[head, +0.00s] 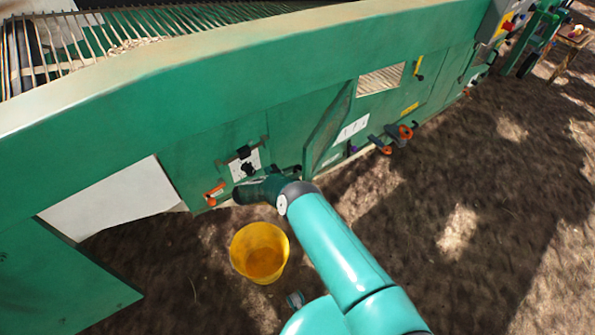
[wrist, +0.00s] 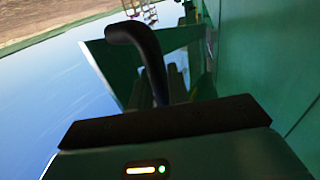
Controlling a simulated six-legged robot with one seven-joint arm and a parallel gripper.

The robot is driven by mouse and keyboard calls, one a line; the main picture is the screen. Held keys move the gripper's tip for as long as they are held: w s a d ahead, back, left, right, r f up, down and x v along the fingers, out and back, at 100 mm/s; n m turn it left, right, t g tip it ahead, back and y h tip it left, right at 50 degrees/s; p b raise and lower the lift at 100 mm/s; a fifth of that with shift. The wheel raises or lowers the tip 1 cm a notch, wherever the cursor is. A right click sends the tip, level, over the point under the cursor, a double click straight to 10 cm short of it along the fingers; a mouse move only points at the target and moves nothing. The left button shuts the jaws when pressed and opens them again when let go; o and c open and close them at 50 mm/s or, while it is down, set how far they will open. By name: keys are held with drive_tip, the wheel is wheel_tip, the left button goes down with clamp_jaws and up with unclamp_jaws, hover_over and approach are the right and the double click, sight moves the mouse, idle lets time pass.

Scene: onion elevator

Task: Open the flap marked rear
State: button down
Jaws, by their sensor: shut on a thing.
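A dark green flap (head: 328,128) stands out at an angle from the side of the green machine (head: 250,85) in the head view. I cannot read any "rear" marking on it. In the wrist view a green panel (wrist: 108,68) juts out from the machine wall; it may be this flap. My gripper (wrist: 172,88) is shut on a black bent handle (wrist: 130,33), whose curved end rises above the fingers. In the head view my arm reaches to the machine's lower side, left of the flap, and hides most of the gripper.
A yellow bucket (head: 259,252) stands on the soil below the machine. A white plate with a black latch (head: 245,165) and an orange clamp (head: 214,194) are left of the flap. More orange clamps (head: 405,131) stick out to its right.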

drive_tip(key=shift+a+f, duration=0.1)
idle(0.5)
drive_tip(key=c, duration=1.4)
unclamp_jaws()
drive_tip(key=shift+r, duration=0.2)
